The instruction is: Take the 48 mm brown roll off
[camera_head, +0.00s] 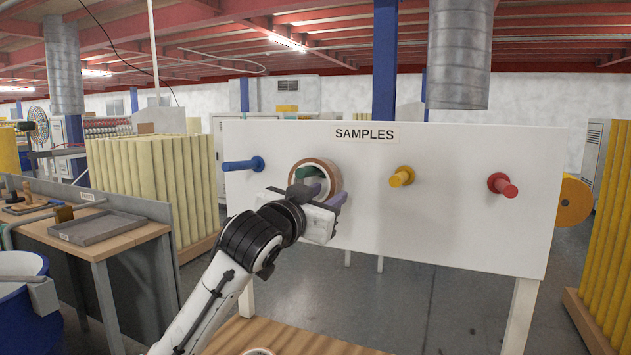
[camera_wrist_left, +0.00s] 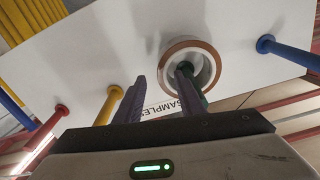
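The brown roll (camera_head: 335,174) hangs around the green peg (camera_head: 305,173) on the white sample board. In the left wrist view the roll (camera_wrist_left: 207,47) shows a brown rim around a paler inner ring. My left gripper (camera_head: 326,191) is open in front of the roll. In the wrist view one finger of my left gripper (camera_wrist_left: 161,75) overlaps the roll's hole beside the green peg, and the other is outside its rim. I cannot tell how deep the fingers reach or whether they touch the roll. My right gripper is not in view.
On the board (camera_head: 460,235), a blue peg (camera_head: 243,164) is left of the roll; a yellow peg (camera_head: 401,176) and a red peg (camera_head: 502,185) are to its right, all bare. A wooden bench with a grey tray (camera_head: 97,227) stands at left. A wooden surface (camera_head: 290,338) is below my arm.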

